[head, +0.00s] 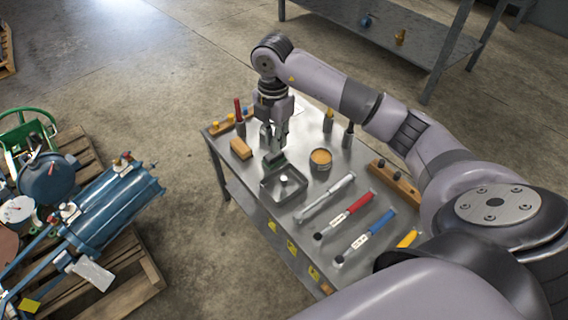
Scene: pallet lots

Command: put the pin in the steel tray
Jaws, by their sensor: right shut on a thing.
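The steel tray (266,195) is a small square grey tray with raised walls near the table's left front edge. A short pale silvery cylinder (284,181) is inside it. My right gripper (273,148) points down just beyond the tray's far wall. It is shut on a small dark green piece (274,159) at its fingertips. I cannot tell whether this piece or the silvery cylinder is the pin. I also cannot tell whether the green piece touches the tray or table. My left gripper is not in view.
The steel table (245,186) also holds a wooden block (240,148), a round tin (320,160), a peg rack (222,126) and several handled tools (344,217) to the right. Two upright tools (348,135) stand behind. Pallets with blue machinery (110,205) lie left.

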